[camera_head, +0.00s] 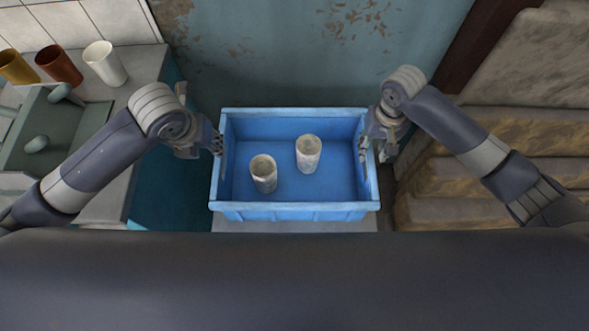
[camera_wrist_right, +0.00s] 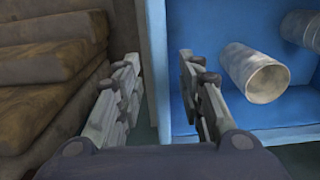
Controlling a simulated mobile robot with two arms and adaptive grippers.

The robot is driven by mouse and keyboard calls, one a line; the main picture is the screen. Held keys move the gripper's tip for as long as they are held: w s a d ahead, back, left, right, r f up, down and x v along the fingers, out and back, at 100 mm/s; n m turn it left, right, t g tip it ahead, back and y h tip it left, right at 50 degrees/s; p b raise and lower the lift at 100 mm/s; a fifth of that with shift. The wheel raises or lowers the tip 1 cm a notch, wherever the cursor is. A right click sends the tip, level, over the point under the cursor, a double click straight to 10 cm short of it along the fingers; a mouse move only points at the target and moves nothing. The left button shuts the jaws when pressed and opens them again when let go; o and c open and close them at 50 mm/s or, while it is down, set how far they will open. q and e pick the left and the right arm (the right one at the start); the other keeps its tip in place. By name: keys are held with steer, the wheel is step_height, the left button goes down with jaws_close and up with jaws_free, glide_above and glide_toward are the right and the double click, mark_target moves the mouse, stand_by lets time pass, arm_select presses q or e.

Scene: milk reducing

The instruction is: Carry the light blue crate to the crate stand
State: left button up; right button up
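The light blue crate (camera_head: 295,212) sits in front of me on a grey surface (camera_head: 310,226), against the back wall. Two whitish cups, one on the left (camera_head: 263,174) and one on the right (camera_head: 308,154), stand inside it. My right gripper (camera_head: 374,150) is at the crate's right wall, with one finger inside and one outside. The right wrist view shows its fingers apart, with the crate wall (camera_wrist_right: 157,70) between them. My left gripper (camera_head: 212,146) is at the crate's left wall; its finger gap is not clear. I cannot identify a separate crate stand.
Stacked brownish sacks or slabs (camera_head: 500,135) fill the right side, close to my right arm.

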step_height(320, 180, up, 9)
steer(key=shift+f, duration=0.1)
stand_by(0.7)
